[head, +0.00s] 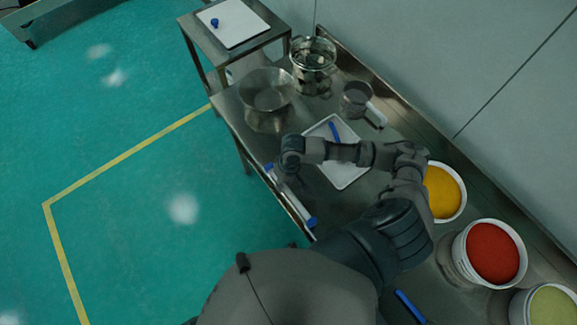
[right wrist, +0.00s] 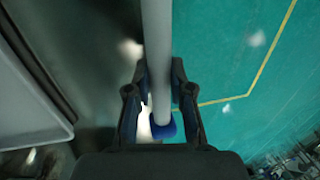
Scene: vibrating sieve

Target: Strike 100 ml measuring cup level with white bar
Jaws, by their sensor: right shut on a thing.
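The white bar (head: 293,202) has blue ends and lies along the table's front edge in the head view. My right gripper (right wrist: 159,82) is shut on it; in the right wrist view the bar (right wrist: 157,40) runs between the fingers, with one blue end close to the palm. In the head view the right gripper (head: 289,163) is at the bar's far part, its fingers mostly hidden. A metal measuring cup (head: 355,98) with a white handle stands on the table behind the gripper, apart from the bar. Its marking and contents cannot be read. My left gripper is not in view.
A white tray (head: 348,178) with a blue-handled tool lies beside my forearm. A metal bowl (head: 266,92) and a steel pot (head: 313,62) stand at the back. Yellow (head: 443,192), red (head: 492,252) and green (head: 551,306) tubs line the right side, near the wall.

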